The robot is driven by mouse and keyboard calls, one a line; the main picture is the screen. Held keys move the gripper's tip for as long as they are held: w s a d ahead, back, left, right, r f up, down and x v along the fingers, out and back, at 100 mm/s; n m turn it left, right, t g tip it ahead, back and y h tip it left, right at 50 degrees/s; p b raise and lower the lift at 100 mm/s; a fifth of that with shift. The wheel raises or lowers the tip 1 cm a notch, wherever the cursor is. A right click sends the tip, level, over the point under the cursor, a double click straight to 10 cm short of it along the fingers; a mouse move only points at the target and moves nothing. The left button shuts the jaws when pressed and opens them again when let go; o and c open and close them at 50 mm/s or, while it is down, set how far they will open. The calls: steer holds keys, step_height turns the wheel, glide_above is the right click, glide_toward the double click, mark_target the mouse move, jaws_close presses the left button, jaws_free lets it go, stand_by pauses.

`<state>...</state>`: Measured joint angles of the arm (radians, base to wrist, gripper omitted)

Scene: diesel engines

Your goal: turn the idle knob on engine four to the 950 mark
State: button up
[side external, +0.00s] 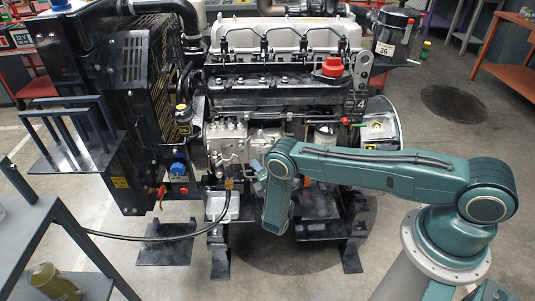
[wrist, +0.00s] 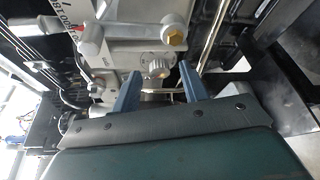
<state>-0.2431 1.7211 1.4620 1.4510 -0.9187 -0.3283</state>
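Engine four (side external: 262,85) stands in the middle of the side view, with a "4" label (side external: 361,102) at its right. In the wrist view, a small ribbed metal knob (wrist: 156,68), which looks like the idle knob, sits on the pale pump housing. My gripper (wrist: 160,70) is open, its two blue fingers apart and empty. The knob shows between and beyond the fingertips, with no contact visible. In the side view my gripper (side external: 261,178) is at the engine's near lower face, partly hidden by my wrist. No 950 mark can be read.
A brass-coloured bolt (wrist: 174,33) and pale fittings crowd the knob above. A thin metal rod (wrist: 214,45) runs to its right. A white tray (side external: 222,205) and a black hose (side external: 150,237) lie left of my gripper. A grey shelf (side external: 30,240) stands at the front left.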

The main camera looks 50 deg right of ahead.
steer(key=shift+n, duration=0.5)
steer(key=s+a+r+n+g+h, duration=0.3)
steer(key=s+a+r+n+g, duration=0.3)
steer(key=s+a+n, duration=0.3)
steer(key=s+d+r+m+g+y, duration=0.1)
steer(key=d+r+m+g, duration=0.1)
steer(key=r+m, duration=0.5)
steer(key=s+d+r+m+g+y, duration=0.1)
steer(key=r+m, duration=0.6)
steer(key=r, duration=0.8)
steer(key=shift+s+d+r+g+y, duration=0.35)
steer(key=shift+d+g+y, duration=0.3)
steer(key=shift+g, duration=0.35)
stand_by(2.3)
steer(key=shift+w, duration=0.1)
